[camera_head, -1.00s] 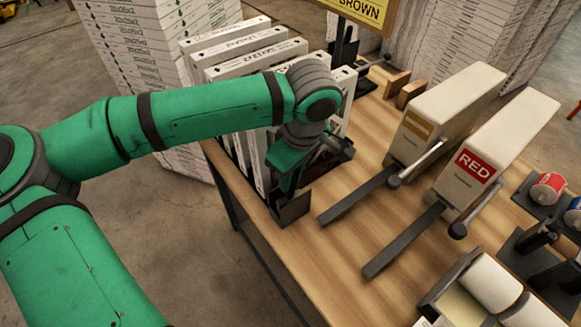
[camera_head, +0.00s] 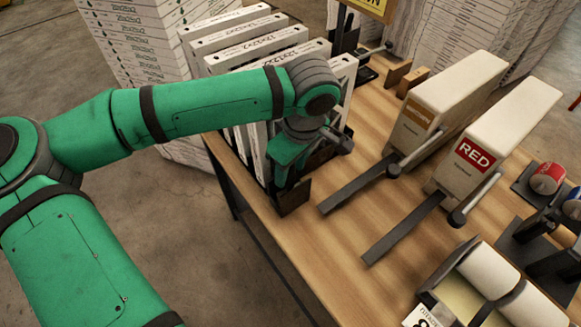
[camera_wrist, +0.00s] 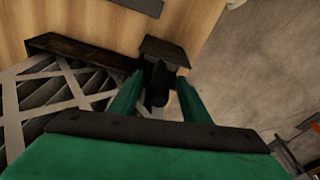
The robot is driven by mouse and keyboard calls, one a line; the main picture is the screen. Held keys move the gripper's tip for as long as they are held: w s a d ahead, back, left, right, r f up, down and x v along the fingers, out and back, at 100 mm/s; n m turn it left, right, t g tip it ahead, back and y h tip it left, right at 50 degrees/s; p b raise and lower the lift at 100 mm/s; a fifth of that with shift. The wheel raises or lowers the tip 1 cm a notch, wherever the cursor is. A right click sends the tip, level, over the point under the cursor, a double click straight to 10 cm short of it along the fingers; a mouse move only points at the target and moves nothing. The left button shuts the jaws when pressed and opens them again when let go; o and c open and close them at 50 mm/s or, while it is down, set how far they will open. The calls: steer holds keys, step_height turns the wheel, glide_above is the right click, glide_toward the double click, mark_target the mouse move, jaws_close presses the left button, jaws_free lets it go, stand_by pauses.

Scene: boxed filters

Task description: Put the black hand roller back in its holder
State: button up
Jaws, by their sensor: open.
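My gripper (camera_wrist: 157,100) points down at the near end of the rack of filters, its two green fingers apart. It also shows in the head view (camera_head: 283,180), partly hidden by my own wrist. A small dark piece (camera_wrist: 157,85) shows between the fingers in the wrist view, beside a dark plate (camera_wrist: 165,50). I cannot tell whether this piece is the black hand roller or part of the rack, or whether the fingers touch it. I cannot clearly make out the roller or its holder elsewhere.
White boxed filters (camera_head: 250,45) stand upright in the rack. Two cream dispensers, one labelled RED (camera_head: 472,153), stand to the right with dark bars and levers. White rolls (camera_head: 490,270) lie in a tray at the near right. Bare wood (camera_head: 330,240) lies along the near edge.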

step_height(320, 180, up, 11)
steer(key=s+d, duration=0.1)
steer(key=shift+d+f, duration=0.15)
steer(key=shift+f, duration=0.05)
stand_by(0.6)
